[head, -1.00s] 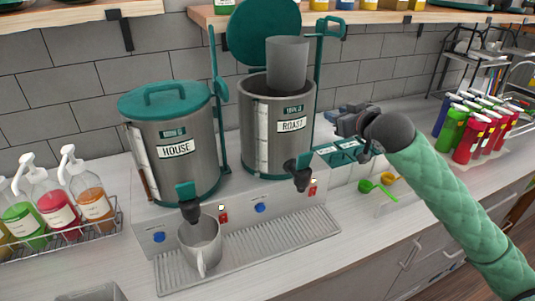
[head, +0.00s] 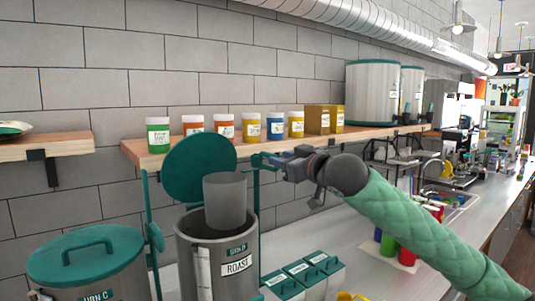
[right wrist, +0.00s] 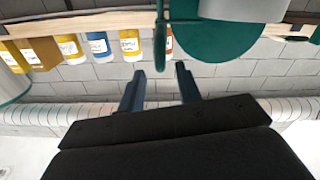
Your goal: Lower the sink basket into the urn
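The sink basket, a plain grey cylinder (head: 225,202), stands upright with its lower end in the mouth of the ROAST urn (head: 216,268) and most of its body above the rim. No gripper holds it. The urn's round green lid (head: 198,168) is raised behind it; it also shows in the right wrist view (right wrist: 205,40). My right gripper (head: 268,162) is at the right of the lid, above rim level, by a green handle. In the right wrist view its fingers (right wrist: 160,88) are apart, with the green handle (right wrist: 160,40) near the gap. My left gripper is out of view.
The closed second urn (head: 88,270) stands at the left. A wooden shelf (head: 280,143) with several jars (head: 250,128) runs behind and above my right gripper. Green-lidded boxes (head: 305,275) and bottles (head: 400,245) stand on the counter at the right.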

